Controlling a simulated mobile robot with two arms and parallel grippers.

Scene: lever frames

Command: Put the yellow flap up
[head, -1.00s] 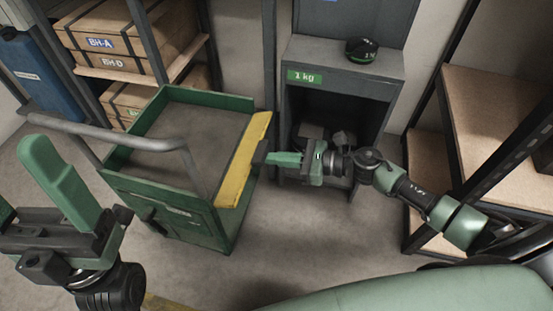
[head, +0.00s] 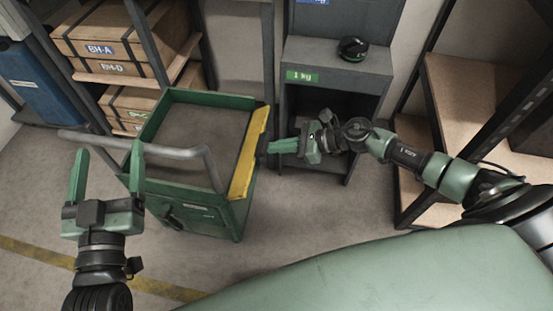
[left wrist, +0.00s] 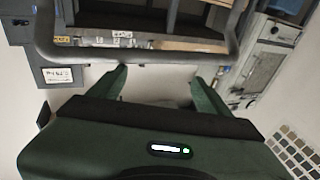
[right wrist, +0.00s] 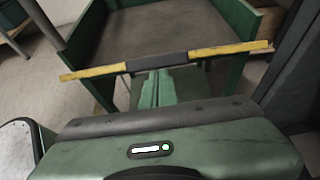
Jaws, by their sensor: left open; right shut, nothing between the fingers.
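The yellow flap (head: 249,155) is a long strip along the right edge of the green cart (head: 190,222). It is tilted, and I cannot tell its exact angle. In the right wrist view the flap (right wrist: 228,49) looks thin, almost edge-on, with a dark middle section. My right gripper (head: 270,147) is shut and empty, its fingertips at the flap's dark middle on the outer side. They also show in the right wrist view (right wrist: 157,74); contact is not certain. My left gripper (head: 107,153) is open and empty, left of the cart near its grey handle (head: 150,148).
A grey cabinet (head: 338,58) with a "1 kg" label stands behind my right gripper. A shelf with wooden boxes (head: 110,45) is at the back left, another shelf (head: 455,105) at the right. Floor is clear in front of the cart.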

